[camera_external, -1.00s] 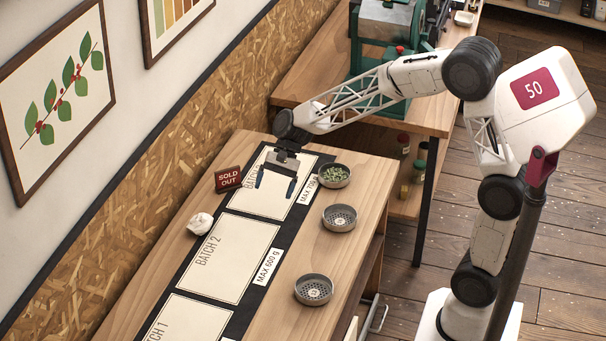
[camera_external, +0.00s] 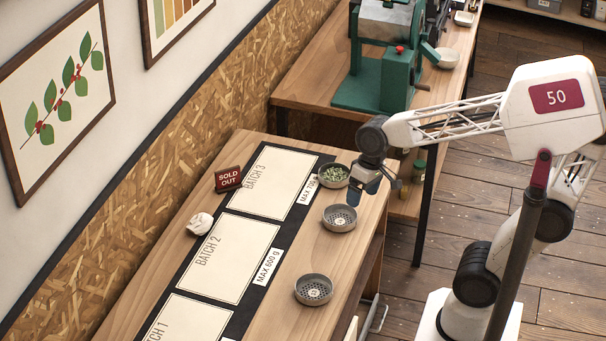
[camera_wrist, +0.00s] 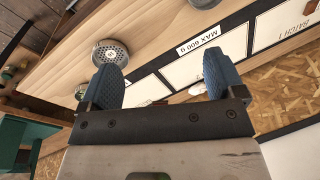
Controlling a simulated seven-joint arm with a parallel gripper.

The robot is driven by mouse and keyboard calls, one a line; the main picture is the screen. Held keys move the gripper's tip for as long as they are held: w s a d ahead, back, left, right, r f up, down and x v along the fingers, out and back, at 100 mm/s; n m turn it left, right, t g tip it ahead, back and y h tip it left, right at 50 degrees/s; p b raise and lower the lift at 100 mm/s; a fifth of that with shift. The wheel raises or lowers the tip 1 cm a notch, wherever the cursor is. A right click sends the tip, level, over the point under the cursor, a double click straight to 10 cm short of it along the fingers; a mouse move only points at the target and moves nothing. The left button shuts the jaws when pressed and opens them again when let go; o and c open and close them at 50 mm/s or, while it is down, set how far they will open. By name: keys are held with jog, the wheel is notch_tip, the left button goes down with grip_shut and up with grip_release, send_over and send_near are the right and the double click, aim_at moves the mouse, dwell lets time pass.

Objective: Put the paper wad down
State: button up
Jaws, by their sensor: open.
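The crumpled white paper wad (camera_external: 200,224) rests on the wooden table, left of the Batch 2 card and near the chipboard wall. In the wrist view a small white patch (camera_wrist: 197,89) beside the right finger looks like the wad, partly hidden. My gripper (camera_external: 367,184) is open and empty. It is above the table's right side, by the bowl of green beans and far from the wad. In the wrist view its two blue fingers stand wide apart with nothing between them (camera_wrist: 162,75).
A bowl of green beans (camera_external: 333,176) and two perforated grey bowls (camera_external: 339,218) (camera_external: 313,290) line the table's right side. A red "SOLD OUT" sign (camera_external: 228,179) stands behind the wad. The Batch 3 card (camera_external: 275,184) and Batch 2 card (camera_external: 238,259) are bare. A green machine (camera_external: 385,80) stands on the back table.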

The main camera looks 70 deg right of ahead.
jog(key=s+d+n+t+h, duration=0.1)
jog(key=s+n+h, duration=0.1)
jog(key=s, duration=0.6)
jog(key=shift+s+d+f+n, duration=0.15)
jog(key=shift+s+f+n, duration=0.1)
jog(key=shift+n, duration=0.45)
